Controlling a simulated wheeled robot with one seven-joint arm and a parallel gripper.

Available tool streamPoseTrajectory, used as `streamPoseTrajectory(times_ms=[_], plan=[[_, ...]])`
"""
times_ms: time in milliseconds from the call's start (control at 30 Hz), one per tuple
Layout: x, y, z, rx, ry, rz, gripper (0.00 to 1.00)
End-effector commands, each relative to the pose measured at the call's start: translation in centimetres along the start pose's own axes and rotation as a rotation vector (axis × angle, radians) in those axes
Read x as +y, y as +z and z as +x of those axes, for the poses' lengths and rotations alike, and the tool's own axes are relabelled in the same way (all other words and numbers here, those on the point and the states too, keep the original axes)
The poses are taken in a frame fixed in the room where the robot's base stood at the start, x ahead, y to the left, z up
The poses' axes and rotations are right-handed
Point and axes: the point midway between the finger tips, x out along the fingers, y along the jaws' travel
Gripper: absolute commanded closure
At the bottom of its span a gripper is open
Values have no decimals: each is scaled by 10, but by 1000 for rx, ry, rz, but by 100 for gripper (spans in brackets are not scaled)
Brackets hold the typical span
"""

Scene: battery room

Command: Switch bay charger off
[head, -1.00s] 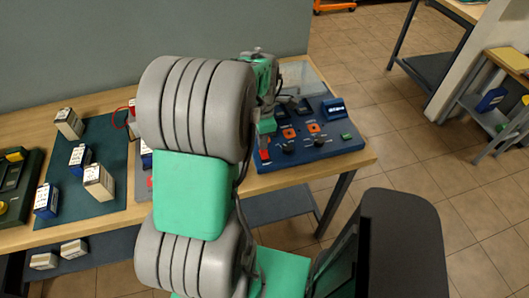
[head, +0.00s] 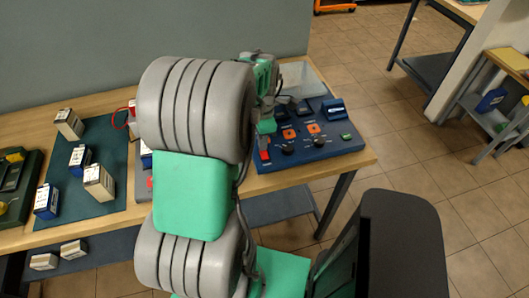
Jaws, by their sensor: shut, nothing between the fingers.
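The blue bay charger panel (head: 328,149) lies on the right end of the wooden bench. It has a red rocker switch (head: 265,155) at its left front, two orange parts (head: 289,133), black knobs (head: 288,150), a green part (head: 346,137) at the right and a dark blue raised block (head: 333,109) behind. My gripper (head: 266,127) is over the left part of the panel, just behind the red switch. It is shut and empty. Whether it touches the switch or panel I cannot tell. My arm hides the panel's left side.
Blue and white batteries (head: 99,181) stand on a dark green mat (head: 110,146) at the left. A green device (head: 18,185) is at the far left. A clear tray (head: 304,81) lies behind the panel.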

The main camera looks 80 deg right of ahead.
Motion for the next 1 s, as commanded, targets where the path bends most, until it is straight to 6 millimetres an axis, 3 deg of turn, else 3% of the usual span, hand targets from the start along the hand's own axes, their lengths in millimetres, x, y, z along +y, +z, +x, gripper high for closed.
streamPoseTrajectory(times_ms=[1000], plan=[[0,0,7,0,0,0,100]])
